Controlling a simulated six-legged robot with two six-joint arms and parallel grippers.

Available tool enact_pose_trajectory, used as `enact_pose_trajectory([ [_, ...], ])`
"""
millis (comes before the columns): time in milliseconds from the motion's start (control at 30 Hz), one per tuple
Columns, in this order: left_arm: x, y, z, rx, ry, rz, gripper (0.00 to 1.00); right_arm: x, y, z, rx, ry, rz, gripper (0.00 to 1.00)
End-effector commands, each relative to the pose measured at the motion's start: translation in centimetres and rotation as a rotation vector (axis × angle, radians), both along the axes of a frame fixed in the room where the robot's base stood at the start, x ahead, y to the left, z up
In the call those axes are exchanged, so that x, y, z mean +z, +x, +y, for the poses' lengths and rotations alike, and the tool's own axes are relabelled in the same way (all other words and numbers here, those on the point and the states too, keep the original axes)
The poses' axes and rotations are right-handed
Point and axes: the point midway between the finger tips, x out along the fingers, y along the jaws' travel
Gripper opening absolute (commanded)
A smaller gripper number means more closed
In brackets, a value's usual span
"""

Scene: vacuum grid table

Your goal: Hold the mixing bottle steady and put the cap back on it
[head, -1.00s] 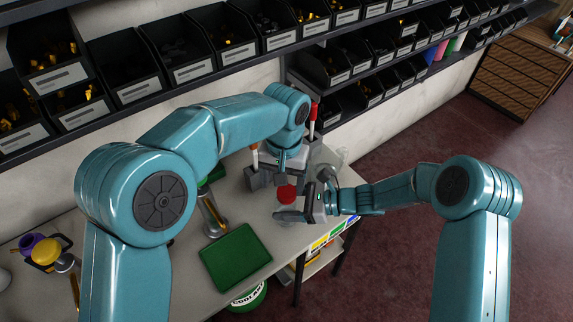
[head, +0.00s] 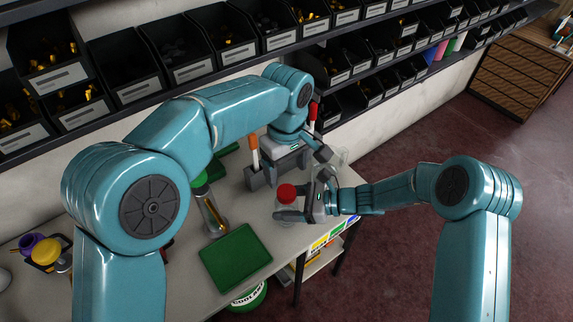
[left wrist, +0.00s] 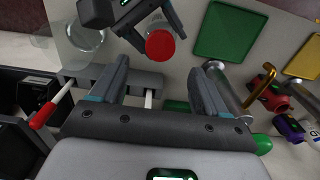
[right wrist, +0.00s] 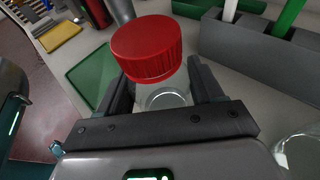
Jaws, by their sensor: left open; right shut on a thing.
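The clear mixing bottle (right wrist: 168,96) stands upright between the fingers of my right gripper (head: 300,203), which is shut on it. The red cap (right wrist: 147,48) sits on top of the bottle's neck; I cannot tell whether it is screwed tight. The cap also shows in the head view (head: 286,191) and in the left wrist view (left wrist: 160,45). My left gripper (left wrist: 160,78) is open and empty, behind the bottle and apart from the cap. In the head view its fingers are partly hidden.
A grey holder (right wrist: 255,50) with upright tools stands behind the bottle. A clear glass vessel (left wrist: 85,38) is close by. A green tray (head: 236,257) lies in front, and a green-topped cylinder (head: 213,213) stands to the left. Shelves of black bins (head: 197,58) run above the table.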

Motion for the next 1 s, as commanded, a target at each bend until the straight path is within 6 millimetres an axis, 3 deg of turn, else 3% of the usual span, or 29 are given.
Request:
enact_pose_trajectory([
  [400,-6.2,0.0,0.1,0.0,0.002,0.003,0.75,0.0,0.0,0.0,0.0,0.0,0.0,0.0],
  [600,-7.5,0.0,0.0,-0.001,0.001,0.001,0.75,0.0,0.0,0.0,0.0,0.0,0.0,0.0],
  [867,-7.6,0.0,0.0,0.0,0.0,0.0,0.75,0.0,0.0,0.0,0.0,0.0,0.0,0.0],
  [967,-7.6,0.0,0.0,0.0,0.0,0.0,0.49,0.0,0.0,0.0,0.0,0.0,0.0,0.0],
  [1000,-7.6,0.0,0.0,0.0,0.0,0.0,0.35,0.0,0.0,0.0,0.0,0.0,0.0,0.0],
])
